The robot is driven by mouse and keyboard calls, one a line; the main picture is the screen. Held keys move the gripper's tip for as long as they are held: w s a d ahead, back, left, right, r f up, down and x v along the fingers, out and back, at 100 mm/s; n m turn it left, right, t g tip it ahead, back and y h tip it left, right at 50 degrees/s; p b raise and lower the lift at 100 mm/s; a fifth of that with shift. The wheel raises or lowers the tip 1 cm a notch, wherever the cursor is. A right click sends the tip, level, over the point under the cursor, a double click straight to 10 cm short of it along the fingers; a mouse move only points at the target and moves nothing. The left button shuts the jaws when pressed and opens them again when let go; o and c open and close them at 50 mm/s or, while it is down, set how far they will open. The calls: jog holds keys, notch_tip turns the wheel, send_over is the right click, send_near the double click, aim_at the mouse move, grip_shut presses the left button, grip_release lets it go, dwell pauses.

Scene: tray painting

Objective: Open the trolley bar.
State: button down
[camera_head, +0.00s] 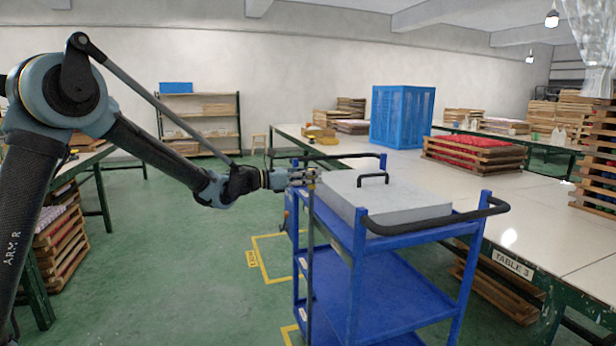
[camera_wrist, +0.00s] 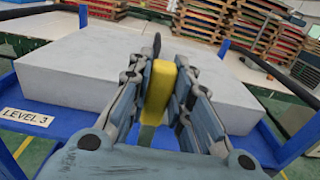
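The blue trolley (camera_head: 370,270) stands in front of me beside a long table. A thin upright bar (camera_head: 311,250) runs down its near left side. In the wrist view, a yellow part (camera_wrist: 158,90), which appears to be the bar's upper end, sits between my fingers. My gripper (camera_head: 302,178) is at the top of the bar, level with the trolley's top shelf. In the wrist view my gripper (camera_wrist: 166,85) has its fingers close in on both sides of the yellow part and appears shut on it.
The white-topped table (camera_head: 520,205) stands right behind the trolley. Green floor (camera_head: 190,260) is clear to the trolley's left. A shelf rack (camera_head: 200,120) stands at the back wall.

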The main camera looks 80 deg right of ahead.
jog(key=s+a, duration=0.5)
jog(key=a, duration=0.4)
jog(key=s+a, duration=0.6)
jog(key=a, duration=0.3)
jog(key=c, duration=1.4)
grip_release()
jog(key=shift+c, duration=0.2)
jog(key=shift+w, duration=0.1)
jog(key=v, duration=1.2)
jog(key=shift+c, duration=0.2)
